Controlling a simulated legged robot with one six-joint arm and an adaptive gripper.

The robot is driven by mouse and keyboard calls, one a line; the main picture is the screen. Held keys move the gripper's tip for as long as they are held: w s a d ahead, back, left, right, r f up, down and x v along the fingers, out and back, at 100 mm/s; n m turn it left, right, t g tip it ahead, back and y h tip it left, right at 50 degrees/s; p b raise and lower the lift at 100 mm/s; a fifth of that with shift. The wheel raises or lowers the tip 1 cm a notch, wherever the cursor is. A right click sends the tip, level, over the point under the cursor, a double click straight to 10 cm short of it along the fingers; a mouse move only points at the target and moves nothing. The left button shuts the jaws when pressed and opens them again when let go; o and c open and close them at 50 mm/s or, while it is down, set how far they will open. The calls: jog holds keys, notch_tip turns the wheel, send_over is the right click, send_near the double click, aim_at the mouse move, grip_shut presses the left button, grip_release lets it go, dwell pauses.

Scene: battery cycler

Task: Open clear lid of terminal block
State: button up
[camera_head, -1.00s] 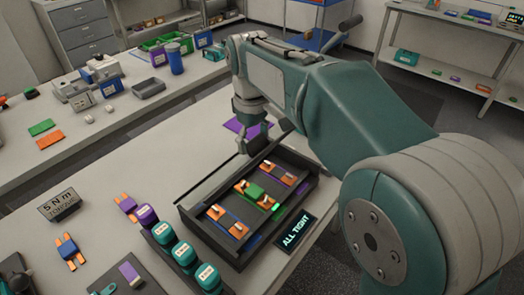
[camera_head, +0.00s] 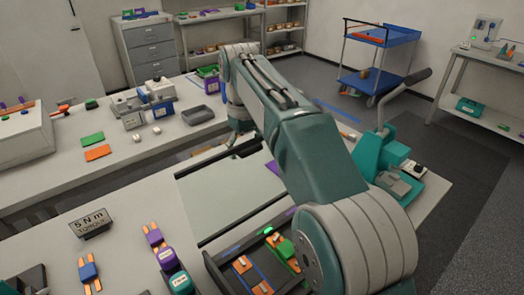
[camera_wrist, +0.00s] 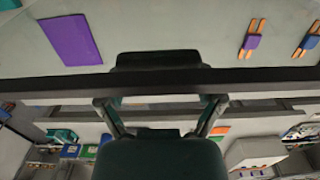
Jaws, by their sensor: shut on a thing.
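The clear lid (camera_head: 222,192) of the terminal block is a pale see-through panel in a dark frame. It is swung up off the block (camera_head: 262,268), which sits at the bottom of the head view, partly hidden by my arm. Green and orange parts show inside the block. My gripper (camera_head: 236,146) is at the lid's far edge, shut on it. In the wrist view, my gripper (camera_wrist: 160,104) has its two fingers closing at the lid's dark edge bar (camera_wrist: 60,87). A black tab (camera_wrist: 160,60) stands beyond that bar, between the fingers.
A teal machine (camera_head: 385,160) is at right. A second bench (camera_head: 150,150) lies behind, with a gap between.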

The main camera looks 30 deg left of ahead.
jog(key=shift+w+a+f, duration=0.2)
jog(key=shift+w+a, duration=0.1)
jog(key=shift+a, duration=0.25)
jog(key=shift+w+a+f, duration=0.15)
jog(key=shift+w+a, duration=0.1)
jog(key=shift+a, duration=0.45)
jog(key=o, duration=1.1)
jog(key=shift+c, duration=0.2)
